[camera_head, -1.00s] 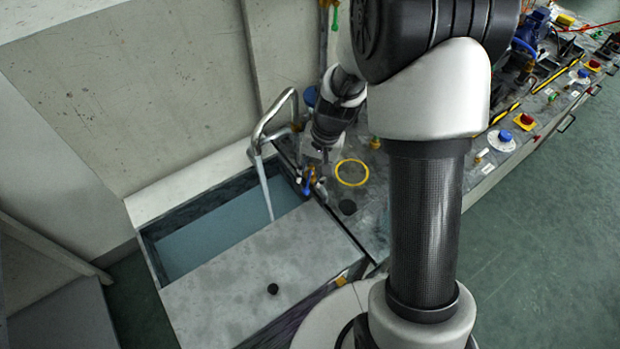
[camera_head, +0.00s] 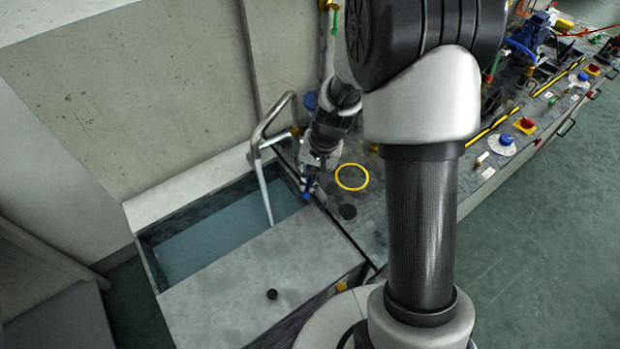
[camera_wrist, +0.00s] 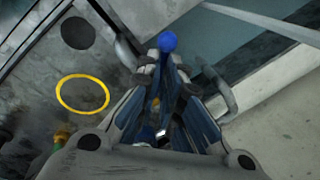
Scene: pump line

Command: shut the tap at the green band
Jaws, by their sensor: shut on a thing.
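My gripper (camera_head: 313,178) reaches down at the right edge of the water tank, beside the bent metal spout. In the wrist view its fingers (camera_wrist: 167,75) are shut on a blue tap lever (camera_wrist: 167,42), whose round blue end sticks out past the fingertips. The lever's blue end also shows in the head view (camera_head: 306,196). The tap body is mostly hidden by the fingers, with a bit of brass between them. I cannot see a green band on this tap. A brass fitting with green (camera_wrist: 62,138) stands apart at the left in the wrist view.
Water runs from the spout (camera_head: 270,125) into the tank (camera_head: 148,250), partly covered by a grey lid (camera_head: 250,270). A yellow ring (camera_head: 352,177) and a dark disc (camera_head: 347,212) lie on the bench to the right. Pumps and red and blue knobs line the bench further right.

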